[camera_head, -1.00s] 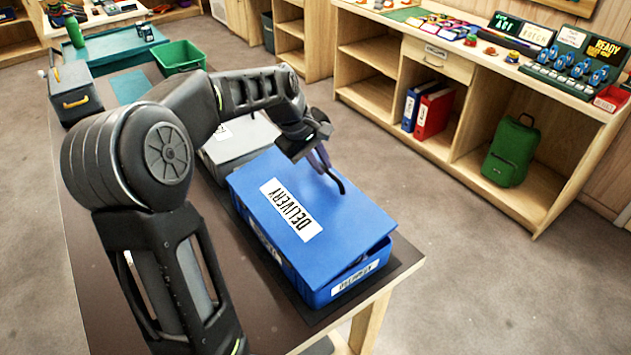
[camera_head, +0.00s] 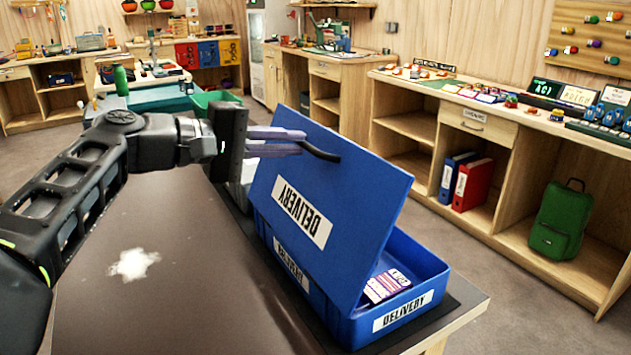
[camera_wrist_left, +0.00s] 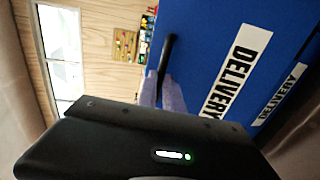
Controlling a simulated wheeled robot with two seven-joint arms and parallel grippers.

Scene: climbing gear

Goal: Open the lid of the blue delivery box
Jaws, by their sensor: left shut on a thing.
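The blue delivery box (camera_head: 412,274) stands on the dark table, with white DELIVERY labels on its sides. Its blue lid (camera_head: 352,190) is raised and tilted steeply, leaning up toward the left. Part of the inside shows, with a purple and white card-like item (camera_head: 386,285) in it. My left gripper (camera_head: 300,143) is shut on the black lid handle (camera_head: 322,152) near the lid's upper edge. In the left wrist view the fingers reach the handle (camera_wrist_left: 166,55) beside the DELIVERY label. My right gripper is not in view.
A green bin (camera_head: 215,101) stands behind my left arm. A wooden shelf unit (camera_head: 470,180) with binders and a green backpack (camera_head: 562,220) stands right, across open floor.

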